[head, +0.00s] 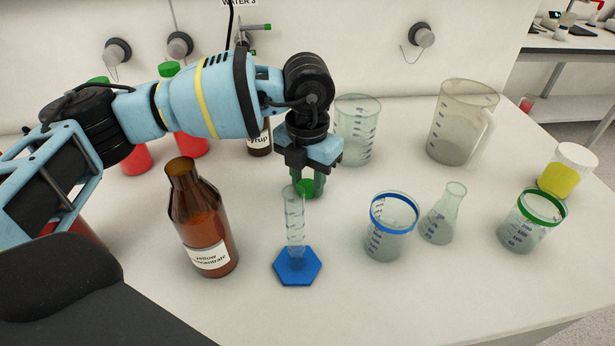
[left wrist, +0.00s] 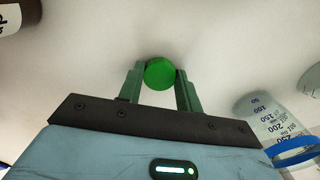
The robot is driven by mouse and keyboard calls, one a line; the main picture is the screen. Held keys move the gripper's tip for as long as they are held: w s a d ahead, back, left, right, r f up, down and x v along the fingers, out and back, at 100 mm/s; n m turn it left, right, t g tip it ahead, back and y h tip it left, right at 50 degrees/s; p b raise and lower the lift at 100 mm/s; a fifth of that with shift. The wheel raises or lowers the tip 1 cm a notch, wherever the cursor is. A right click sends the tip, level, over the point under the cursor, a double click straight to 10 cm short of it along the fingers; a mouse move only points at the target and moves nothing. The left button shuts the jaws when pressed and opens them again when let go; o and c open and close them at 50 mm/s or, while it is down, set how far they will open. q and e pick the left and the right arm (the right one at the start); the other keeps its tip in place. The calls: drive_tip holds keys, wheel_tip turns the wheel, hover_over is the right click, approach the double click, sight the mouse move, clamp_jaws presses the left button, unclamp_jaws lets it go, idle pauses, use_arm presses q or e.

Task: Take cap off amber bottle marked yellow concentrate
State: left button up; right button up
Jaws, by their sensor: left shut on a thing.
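The amber bottle marked yellow concentrate (head: 203,225) stands upright on the bench left of centre in the head view. Its neck is bare and open at the top. My left gripper (head: 311,186) points down to the right of the bottle, behind the measuring cylinder. It is shut on a green cap (head: 306,187). In the left wrist view the round green cap (left wrist: 160,74) sits between the two green fingertips (left wrist: 160,80). I cannot tell whether the cap touches the bench. My right gripper is not in view.
A measuring cylinder with a blue base (head: 298,267) stands just in front of the gripper. A blue-ringed beaker (head: 386,240), a flask (head: 439,222) and a green-ringed beaker (head: 522,236) stand to the right. A clear beaker (head: 355,130) and a jug (head: 455,130) stand behind.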

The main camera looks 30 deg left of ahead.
sight(308, 184)
use_arm(q)
drive_tip(key=shift+f, duration=0.1)
drive_tip(key=o, duration=1.1)
wheel_tip(308, 184, up, 12)
